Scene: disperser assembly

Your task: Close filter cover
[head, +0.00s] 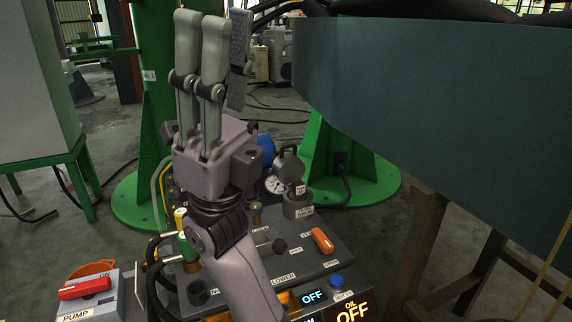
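My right gripper (216,24) rises from the bottom centre of the head view with its grey fingers pointing up. The fingers stand close together, and one has a dark textured pad that faces the camera. I see nothing held between them, but the angle does not show how far apart they are. I cannot pick out the filter cover for certain. A large blue-grey body (440,120) with a curved lower edge fills the upper right, apart from the gripper in the picture. My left gripper is not in view.
A control panel (322,262) with levers, a gauge (275,185) and lit OFF displays sits below my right arm. A red-handled pump switch (85,288) is at bottom left. A green column (158,110) stands behind the gripper. A brown frame (425,240) is at right.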

